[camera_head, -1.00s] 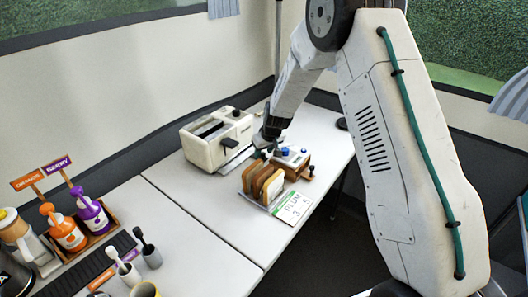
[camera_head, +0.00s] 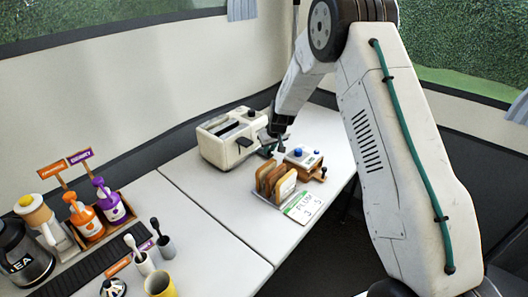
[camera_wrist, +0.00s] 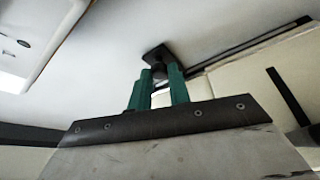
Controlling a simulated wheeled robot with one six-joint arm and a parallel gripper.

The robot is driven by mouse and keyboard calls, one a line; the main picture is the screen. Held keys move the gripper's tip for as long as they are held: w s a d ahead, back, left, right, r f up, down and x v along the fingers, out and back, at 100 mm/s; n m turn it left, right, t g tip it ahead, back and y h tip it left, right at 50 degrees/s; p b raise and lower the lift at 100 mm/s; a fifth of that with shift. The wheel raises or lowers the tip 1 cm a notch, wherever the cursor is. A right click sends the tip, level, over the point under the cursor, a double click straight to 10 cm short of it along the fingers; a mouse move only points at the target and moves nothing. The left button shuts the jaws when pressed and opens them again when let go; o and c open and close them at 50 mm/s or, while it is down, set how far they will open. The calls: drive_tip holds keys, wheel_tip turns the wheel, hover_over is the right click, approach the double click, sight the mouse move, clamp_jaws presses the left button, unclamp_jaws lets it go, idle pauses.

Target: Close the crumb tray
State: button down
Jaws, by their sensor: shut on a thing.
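The cream toaster (camera_head: 228,140) stands on the white counter near the wall, with two slots on top and a dark lever on the near end. The crumb tray belongs low on its right side. It is small and partly hidden by my gripper there, so I cannot tell how far it stands out. My gripper (camera_head: 274,150) is low, just right of the toaster. In the wrist view my gripper's green fingers (camera_wrist: 159,80) are close together on a small dark knob (camera_wrist: 157,58) with a square plate. I cannot tell whether this knob is the tray's handle.
The middle counter is clear.

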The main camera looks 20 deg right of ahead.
drive_tip(key=shift+w+a, duration=0.1)
drive_tip(key=c, duration=1.3)
unclamp_jaws()
drive_tip(key=shift+a, duration=0.15)
drive_tip(key=shift+d+r, duration=0.2)
drive_tip(key=shift+r, duration=0.15)
drive_tip(key=v, duration=0.7)
drive_tip(key=shift+a, duration=0.1)
drive_tip(key=shift+r, duration=0.1)
